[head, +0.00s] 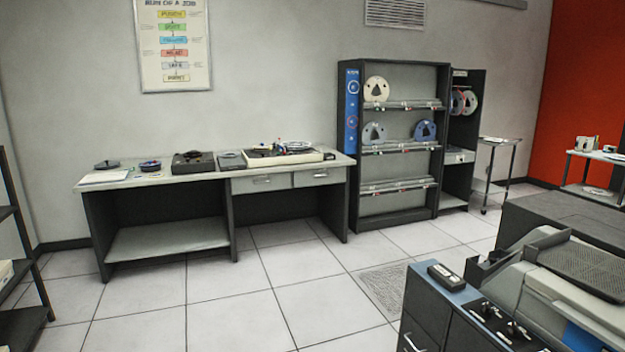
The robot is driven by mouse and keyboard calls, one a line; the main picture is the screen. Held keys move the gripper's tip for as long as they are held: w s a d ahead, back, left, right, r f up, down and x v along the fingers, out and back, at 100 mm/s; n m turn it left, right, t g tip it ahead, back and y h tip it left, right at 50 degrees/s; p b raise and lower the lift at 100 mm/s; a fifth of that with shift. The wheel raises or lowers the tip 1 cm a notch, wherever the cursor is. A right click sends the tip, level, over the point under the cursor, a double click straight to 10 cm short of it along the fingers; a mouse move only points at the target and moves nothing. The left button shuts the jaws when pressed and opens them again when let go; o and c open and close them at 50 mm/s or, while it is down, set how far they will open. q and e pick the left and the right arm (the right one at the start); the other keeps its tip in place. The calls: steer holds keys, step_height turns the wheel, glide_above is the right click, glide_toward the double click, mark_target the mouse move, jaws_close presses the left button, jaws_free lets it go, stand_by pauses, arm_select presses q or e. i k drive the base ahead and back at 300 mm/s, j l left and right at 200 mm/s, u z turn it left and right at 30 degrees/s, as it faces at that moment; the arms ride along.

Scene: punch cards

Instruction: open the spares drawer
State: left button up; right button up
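A long grey workbench (210,177) stands against the back wall. Under its top, right of the middle, are two light grey drawers side by side, a left drawer (247,184) and a right drawer (335,175). Both look shut, each with a small handle on its front. A narrow dark cabinet (478,82) right of the tape rack has a light grey front (454,158) that may be another drawer. I cannot read any label that tells which is the spares drawer. Neither of my grippers is in view.
A tape rack (376,203) with reels stands right of the bench. A blue-topped console (428,300) and grey machine (545,285) fill the lower right. Dark shelving (28,315) stands at the left edge. The tiled floor (230,305) before the bench is clear.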

mark_target(331, 174)
steer(key=i, duration=0.85)
steer(key=i+u, duration=0.25)
steer(key=i, duration=0.45)
steer(key=i+l+u, duration=0.1)
steer(key=i+u, duration=0.15)
steer(key=i, duration=0.5)
steer(key=i+j, duration=0.1)
steer(key=i, duration=0.6)
steer(key=i+z, duration=0.15)
steer(key=i, duration=0.55)
steer(key=i+l+z, duration=0.15)
steer(key=i+z, duration=0.25)
steer(key=i, duration=0.15)
steer(key=i+z, duration=0.45)
steer(key=i+j+z, duration=0.25)
steer(key=i+z, duration=0.15)
steer(key=i, duration=0.2)
steer(key=i+j+z, duration=0.1)
steer(key=i+z, duration=0.35)
steer(key=i, duration=0.65)
steer(key=u, duration=0.4)
